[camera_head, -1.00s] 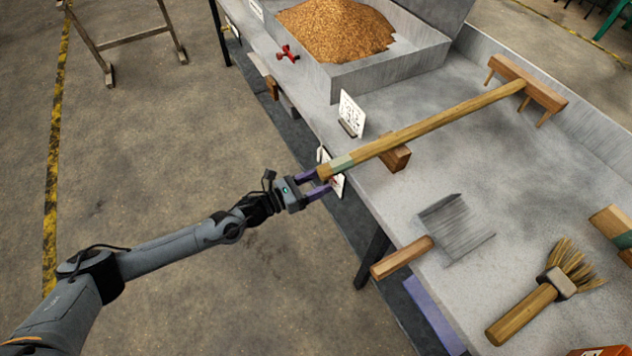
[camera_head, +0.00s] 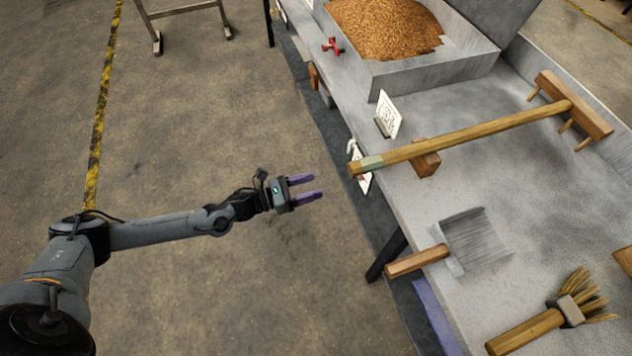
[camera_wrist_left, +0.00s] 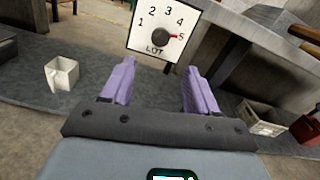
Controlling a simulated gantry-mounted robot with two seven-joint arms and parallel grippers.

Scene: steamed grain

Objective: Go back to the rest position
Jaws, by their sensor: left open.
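My left gripper (camera_head: 306,188) is open and empty, held over the floor to the left of the grey table (camera_head: 440,205). In the left wrist view its two purple fingers (camera_wrist_left: 158,88) stand apart with nothing between them. A wooden rake (camera_head: 470,130) lies across the table, its handle resting on a small wooden block (camera_head: 425,163) and its end reaching past the table's left edge. A clear gap separates the fingertips from the handle end. My right gripper is not in view.
A grain bin (camera_head: 420,65) stands at the table's far end. A scraper (camera_head: 460,245) and a brush (camera_head: 545,322) lie nearer. A LOT dial card (camera_wrist_left: 162,28) is ahead in the wrist view. A wooden stand (camera_head: 190,10) is at the back. The floor (camera_head: 250,100) around the gripper is clear.

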